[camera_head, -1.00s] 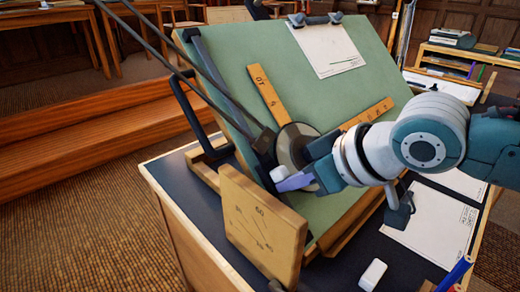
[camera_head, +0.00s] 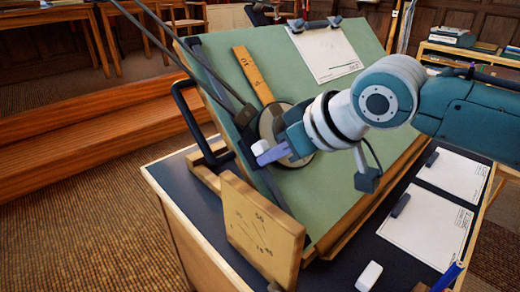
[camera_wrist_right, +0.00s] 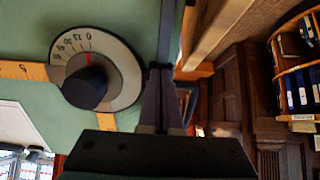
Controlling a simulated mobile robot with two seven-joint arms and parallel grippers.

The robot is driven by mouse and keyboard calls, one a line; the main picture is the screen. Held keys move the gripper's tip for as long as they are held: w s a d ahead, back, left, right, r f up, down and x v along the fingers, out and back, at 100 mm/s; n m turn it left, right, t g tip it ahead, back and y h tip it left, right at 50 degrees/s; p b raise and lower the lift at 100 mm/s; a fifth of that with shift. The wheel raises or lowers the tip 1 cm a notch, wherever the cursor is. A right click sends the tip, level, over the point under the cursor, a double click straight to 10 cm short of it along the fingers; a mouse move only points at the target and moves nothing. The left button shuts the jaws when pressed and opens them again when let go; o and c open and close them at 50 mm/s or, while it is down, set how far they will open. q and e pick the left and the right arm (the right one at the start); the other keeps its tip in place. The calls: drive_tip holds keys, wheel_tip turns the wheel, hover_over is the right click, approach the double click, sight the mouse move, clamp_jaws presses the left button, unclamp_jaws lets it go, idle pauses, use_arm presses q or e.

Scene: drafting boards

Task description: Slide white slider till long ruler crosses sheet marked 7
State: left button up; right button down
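A white slider (camera_head: 260,147) sits at the left side of the tilted green drafting board (camera_head: 345,160). My right gripper (camera_head: 270,154) is at it, with a purplish finger against its lower side. In the right wrist view, its fingers (camera_wrist_right: 161,95) are together, with nothing seen between them. Beside it is a round dial head (camera_head: 272,124), also in the wrist view (camera_wrist_right: 125,72). An orange ruler (camera_head: 253,75) runs up from the head; the other ruler is hidden behind my arm. A sheet (camera_head: 325,52) is clipped at the top, clear of the visible ruler; its number is unreadable. My left gripper is out of view.
A wooden block with numbers (camera_head: 262,225) stands at the board's lower left. Several sheets (camera_head: 425,228) and a white eraser-like block (camera_head: 369,276) lie on the dark table. Dark rods (camera_head: 195,65) cross above the board's left edge.

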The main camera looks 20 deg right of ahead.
drive_tip(key=shift+w+a+r, duration=0.15)
drive_tip(key=shift+w+r, duration=0.05)
drive_tip(key=shift+w, duration=0.05)
drive_tip(key=shift+w+a+r, duration=0.1)
drive_tip(key=shift+w+r, duration=0.1)
drive_tip(key=shift+r, duration=0.1)
drive_tip(key=shift+w+a+r+p, duration=0.25)
drive_tip(key=shift+w+r+p, duration=0.1)
drive_tip(key=shift+w+r, duration=0.2)
drive_tip(key=shift+w+a+r+p, duration=0.15)
drive_tip(key=shift+w+a+r, duration=0.1)
drive_tip(key=shift+w+r, duration=0.45)
drive_tip(key=shift+w+a+r+p, duration=0.15)
drive_tip(key=shift+w+a+r, duration=0.1)
drive_tip(key=shift+w+r, duration=0.4)
drive_tip(key=shift+w+a+r, duration=0.1)
drive_tip(key=shift+w+r, duration=0.1)
drive_tip(key=shift+r, duration=0.05)
